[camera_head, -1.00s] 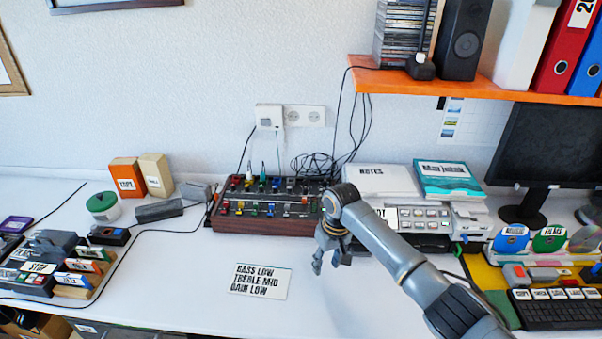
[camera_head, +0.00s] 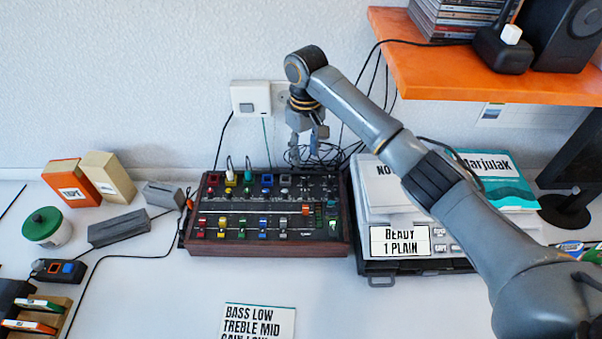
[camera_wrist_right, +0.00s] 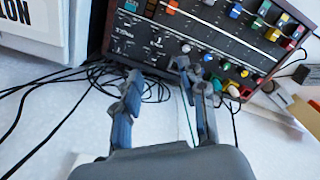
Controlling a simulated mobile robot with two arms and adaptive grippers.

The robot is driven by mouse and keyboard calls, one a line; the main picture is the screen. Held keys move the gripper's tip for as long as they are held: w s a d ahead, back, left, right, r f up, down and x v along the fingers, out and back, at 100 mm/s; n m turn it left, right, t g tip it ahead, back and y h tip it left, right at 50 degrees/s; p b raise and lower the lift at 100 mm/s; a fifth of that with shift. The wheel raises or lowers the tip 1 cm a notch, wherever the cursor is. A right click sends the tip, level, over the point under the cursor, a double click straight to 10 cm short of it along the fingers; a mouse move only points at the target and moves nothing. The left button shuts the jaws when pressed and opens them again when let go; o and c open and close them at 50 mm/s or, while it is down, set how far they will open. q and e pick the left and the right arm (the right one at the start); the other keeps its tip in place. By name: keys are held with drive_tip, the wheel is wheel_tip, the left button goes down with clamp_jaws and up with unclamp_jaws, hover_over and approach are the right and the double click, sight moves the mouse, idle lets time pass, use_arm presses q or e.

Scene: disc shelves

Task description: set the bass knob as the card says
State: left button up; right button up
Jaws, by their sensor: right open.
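The card (camera_head: 258,322) lies on the white table in front of the mixer and reads BASS LOW, TREBLE MID; its last line is cut off in the head view. The mixer (camera_head: 268,249) has a wooden case and rows of coloured knobs and sliders. Its knob labels are too small to read, so I cannot tell which knob is the bass one. My right gripper (camera_head: 307,138) is open and empty, above the back right part of the mixer. In the right wrist view, the gripper (camera_wrist_right: 165,95) points towards the mixer (camera_wrist_right: 205,50). My left gripper is out of view.
Black cables (camera_head: 325,154) bunch behind the mixer, below a wall socket (camera_head: 250,98). An orange shelf (camera_head: 490,80) overhangs at the upper right.

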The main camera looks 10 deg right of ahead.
sight(305, 190)
drive_tip(key=f, duration=0.8)
drive_tip(key=f+p, duration=0.1)
drive_tip(key=f, duration=0.3)
drive_tip(key=shift+s+f, duration=0.3)
drive_tip(key=shift+s, duration=0.05)
drive_tip(key=shift+f, duration=0.35)
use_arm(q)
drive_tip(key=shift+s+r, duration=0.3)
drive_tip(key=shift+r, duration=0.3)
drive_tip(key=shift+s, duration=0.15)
use_arm(e)
drive_tip(key=shift+c, duration=0.3)
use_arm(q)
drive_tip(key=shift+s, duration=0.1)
use_arm(e)
clamp_jaws()
